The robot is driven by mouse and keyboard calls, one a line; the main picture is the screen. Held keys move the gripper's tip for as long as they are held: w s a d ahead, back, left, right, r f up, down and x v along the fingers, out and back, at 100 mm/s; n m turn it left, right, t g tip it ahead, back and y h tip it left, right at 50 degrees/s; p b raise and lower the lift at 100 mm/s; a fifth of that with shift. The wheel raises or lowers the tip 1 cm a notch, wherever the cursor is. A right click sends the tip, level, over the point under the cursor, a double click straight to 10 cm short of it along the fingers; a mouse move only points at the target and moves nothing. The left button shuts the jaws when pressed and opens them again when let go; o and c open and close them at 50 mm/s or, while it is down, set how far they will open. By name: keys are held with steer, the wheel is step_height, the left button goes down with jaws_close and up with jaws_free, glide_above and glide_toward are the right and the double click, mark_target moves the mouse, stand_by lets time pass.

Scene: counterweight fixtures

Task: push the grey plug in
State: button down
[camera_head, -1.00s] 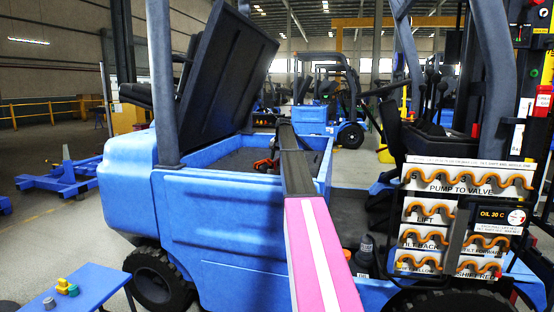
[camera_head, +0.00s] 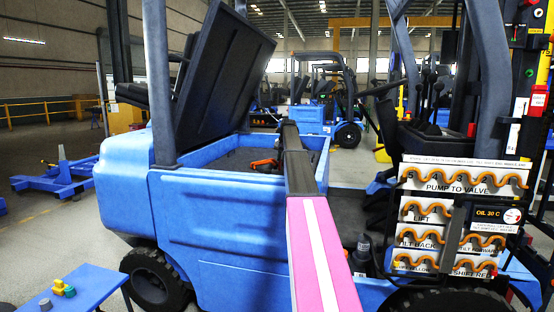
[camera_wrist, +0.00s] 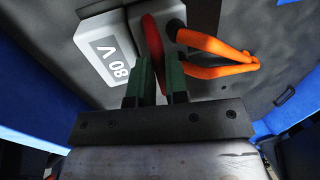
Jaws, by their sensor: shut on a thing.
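In the wrist view, the grey plug (camera_wrist: 196,86) is a grey block with a red handle (camera_wrist: 155,50) standing up from it. Two orange cables (camera_wrist: 220,50) with black ends run from it to the right. A light grey housing (camera_wrist: 95,55) marked "80 V" lies beside it on the left. My gripper (camera_wrist: 153,75) has green fingers on both sides of the red handle and is shut on it. How deep the plug sits cannot be told. In the head view, the orange cable (camera_head: 263,162) shows in the truck's open compartment; my arm hides the gripper.
The blue truck's side wall (camera_head: 220,215) borders the compartment, with its black cover (camera_head: 225,65) raised. A blue table (camera_head: 90,285) at lower left bears yellow, green and grey pieces. A panel of orange hoses (camera_head: 462,215) stands at right.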

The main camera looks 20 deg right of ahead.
steer(key=shift+s+d, duration=0.15)
steer(key=c, duration=1.1)
jaws_free()
steer(key=shift+d, duration=0.1)
steer(key=v, duration=1)
steer(key=shift+r, duration=0.4)
